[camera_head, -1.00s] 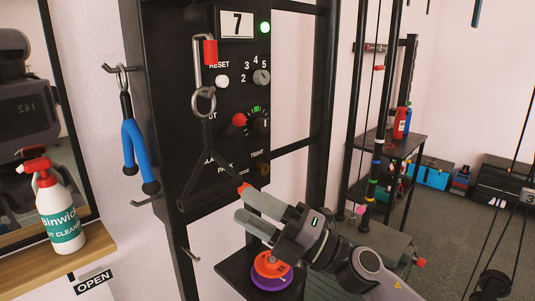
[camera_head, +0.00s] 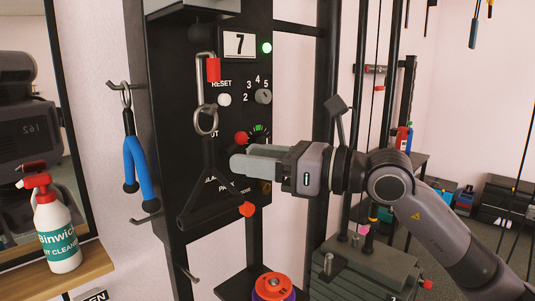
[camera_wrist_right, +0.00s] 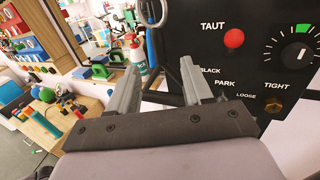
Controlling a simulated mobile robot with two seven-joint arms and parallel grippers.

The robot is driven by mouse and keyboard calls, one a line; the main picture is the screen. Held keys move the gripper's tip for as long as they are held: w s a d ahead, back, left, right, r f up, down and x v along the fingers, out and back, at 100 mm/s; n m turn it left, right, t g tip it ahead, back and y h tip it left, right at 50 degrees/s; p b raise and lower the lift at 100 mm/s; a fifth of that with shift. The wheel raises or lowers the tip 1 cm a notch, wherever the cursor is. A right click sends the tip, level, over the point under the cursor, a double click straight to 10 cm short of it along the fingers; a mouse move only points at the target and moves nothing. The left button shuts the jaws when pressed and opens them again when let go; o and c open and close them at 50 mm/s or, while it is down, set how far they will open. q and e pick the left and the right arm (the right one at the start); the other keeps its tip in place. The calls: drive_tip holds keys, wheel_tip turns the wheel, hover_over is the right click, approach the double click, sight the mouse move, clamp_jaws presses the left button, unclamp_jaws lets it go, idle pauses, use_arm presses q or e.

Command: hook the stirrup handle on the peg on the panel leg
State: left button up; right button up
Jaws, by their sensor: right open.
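The black triangular stirrup handle (camera_head: 188,205) hangs by its metal ring (camera_head: 205,120) from a red-sleeved hook (camera_head: 208,72) on the black panel. An orange piece (camera_head: 247,210) shows at its lower right corner. My right gripper (camera_head: 238,160) is open, its fingers at the right strap of the stirrup. In the right wrist view the open fingers (camera_wrist_right: 160,69) have a metal ring (camera_wrist_right: 150,12) and black strap ahead, between them; contact cannot be told. A bare metal peg (camera_head: 188,274) sticks out low on the panel leg. My left gripper is not in view.
A blue handle (camera_head: 135,165) hangs on a hook left of the panel, above another bare peg (camera_head: 146,217). A spray bottle (camera_head: 55,225) stands on a wooden shelf at left. Orange and purple discs (camera_head: 273,287) lie below. The panel's dial (camera_head: 258,138) is near the gripper.

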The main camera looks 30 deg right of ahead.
sight(213, 153)
drive_tip(key=shift+p+x, duration=1.45)
drive_tip(key=shift+x, duration=3)
drive_tip(key=shift+s+a, duration=0.1)
clamp_jaws()
